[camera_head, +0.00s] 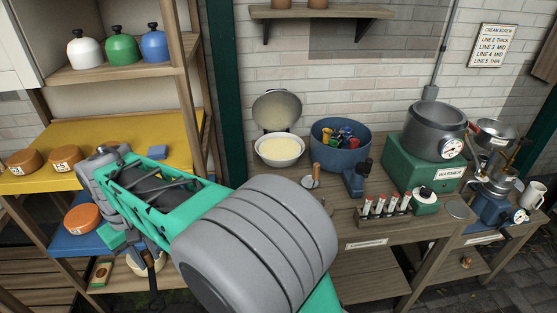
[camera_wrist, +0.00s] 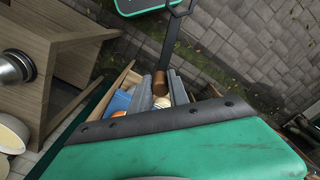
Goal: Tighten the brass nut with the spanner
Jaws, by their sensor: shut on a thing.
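My gripper (camera_wrist: 161,90) is shut on the brown handle of the spanner (camera_wrist: 168,45) in the wrist view. The spanner's dark shaft runs up the picture from between the grey fingers to a forked end, which overlaps a green panel. In the head view my arm covers the lower middle, and the gripper hangs at the lower left in front of the shelf, partly hidden. I cannot clearly make out the brass nut. A blue-based machine (camera_head: 490,208) with a metal bowl and some brass-coloured parts stands at the right.
A wooden bench (camera_head: 345,225) holds a white bowl (camera_head: 280,151), a blue tub (camera_head: 325,152), a rack of red-topped tubes (camera_head: 384,208) and a grey pot on a green warmer (camera_head: 425,168). The left shelf (camera_head: 120,72) holds bells and round blocks. Paved floor lies at lower right.

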